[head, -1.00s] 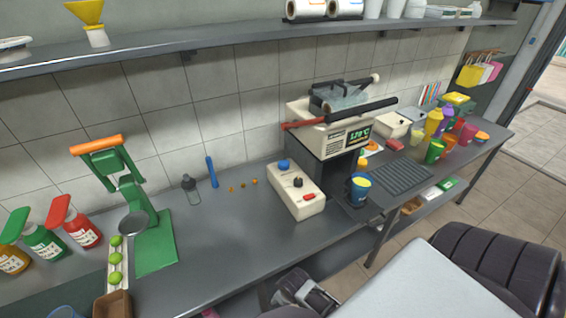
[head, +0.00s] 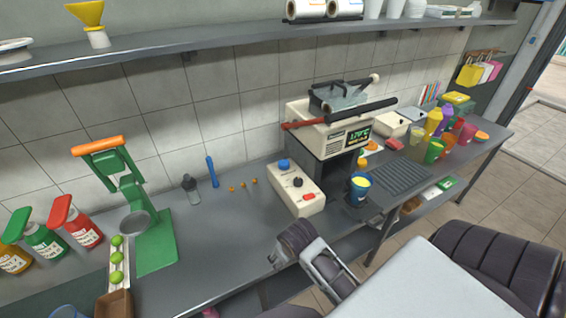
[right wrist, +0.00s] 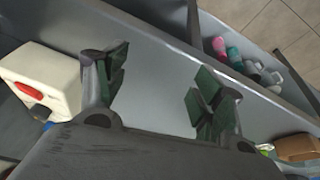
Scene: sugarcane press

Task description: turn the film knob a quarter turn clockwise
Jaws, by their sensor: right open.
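A cream control box (head: 297,196) stands on the counter with a blue knob (head: 284,165), a black knob (head: 297,182) and a red switch (head: 309,197). I see no label telling which is the film knob. The sealing machine (head: 325,132) behind it carries a film roll and a pale round end piece (head: 374,78). My right gripper (right wrist: 158,82) is open and empty. In the head view it is at the counter's front edge, in front of the box and apart from it. The box's red switch shows at the left of the right wrist view (right wrist: 30,90). My left gripper is not in view.
A green press (head: 150,225) stands at the left with limes in a tray. The counter (head: 220,235) left of the box is mostly clear. A shelf (head: 230,38) runs above.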

